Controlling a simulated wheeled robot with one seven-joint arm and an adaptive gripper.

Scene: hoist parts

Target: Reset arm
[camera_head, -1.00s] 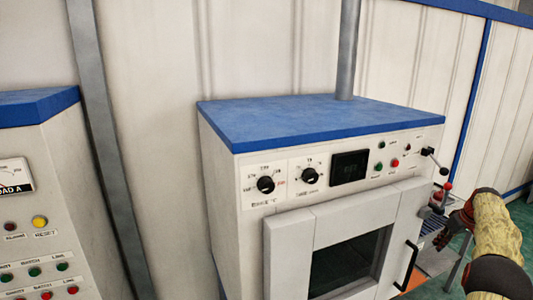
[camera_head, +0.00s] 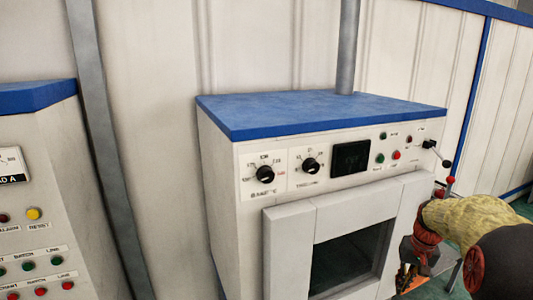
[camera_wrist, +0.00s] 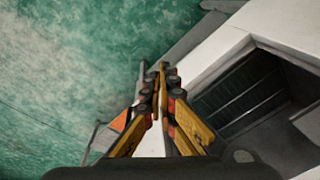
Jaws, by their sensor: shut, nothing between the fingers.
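My arm, in a yellowish sleeve, comes in from the right in the head view. The door handle is hidden behind the gripper in the head view.
The white oven has a blue top (camera_head: 320,115), knobs, a dark display (camera_head: 351,158) and a lever (camera_head: 437,153) at the upper right. A control cabinet (camera_head: 35,190) stands at the left. Green floor (camera_wrist: 70,70) is open.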

